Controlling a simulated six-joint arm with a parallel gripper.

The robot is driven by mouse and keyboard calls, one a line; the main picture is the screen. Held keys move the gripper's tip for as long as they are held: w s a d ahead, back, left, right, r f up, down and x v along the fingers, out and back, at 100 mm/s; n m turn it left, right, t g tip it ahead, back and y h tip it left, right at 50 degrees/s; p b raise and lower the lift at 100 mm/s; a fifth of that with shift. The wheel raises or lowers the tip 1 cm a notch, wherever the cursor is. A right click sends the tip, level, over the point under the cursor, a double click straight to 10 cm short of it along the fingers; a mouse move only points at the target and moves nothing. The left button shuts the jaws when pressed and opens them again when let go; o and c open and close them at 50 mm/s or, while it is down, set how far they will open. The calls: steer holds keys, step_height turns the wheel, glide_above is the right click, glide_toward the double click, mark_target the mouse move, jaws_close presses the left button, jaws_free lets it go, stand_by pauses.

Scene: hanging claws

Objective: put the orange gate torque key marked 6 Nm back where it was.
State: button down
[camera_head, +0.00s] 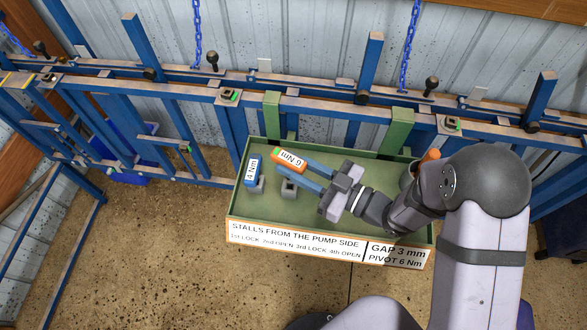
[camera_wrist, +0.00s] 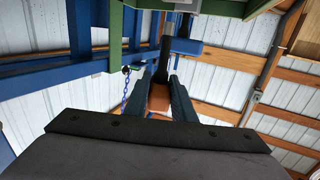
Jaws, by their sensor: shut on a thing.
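The orange torque key (camera_head: 289,160) has a white label that reads 6 Nm upside down in the head view. My gripper (camera_head: 293,170) is shut on it and holds it over the left part of the green tray (camera_head: 330,232). In the wrist view the orange handle (camera_wrist: 160,98) is between the fingers of my gripper (camera_wrist: 163,85), with a dark shaft beyond it. A grey square holder (camera_head: 289,190) in the tray, just below the key in the head view, looks empty. The key's lower end and its height above the tray cannot be told.
A blue key (camera_head: 253,168) marked 4 Nm stands in a grey holder left of the orange key. An orange-topped thing (camera_head: 431,155) is partly hidden behind my arm. A lettered sign (camera_head: 300,240) fronts the tray; blue rails (camera_head: 330,107) run behind it.

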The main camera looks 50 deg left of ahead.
steer(key=shift+f, duration=1.3)
steer(key=shift+f, duration=0.1)
steer(key=shift+f, duration=0.15)
steer(key=c, duration=1.5)
jaws_free()
steer(key=shift+w+d+r, duration=0.1)
steer(key=shift+r, duration=0.15)
steer(key=shift+b+v, duration=2.2)
steer(key=shift+v, duration=3.75)
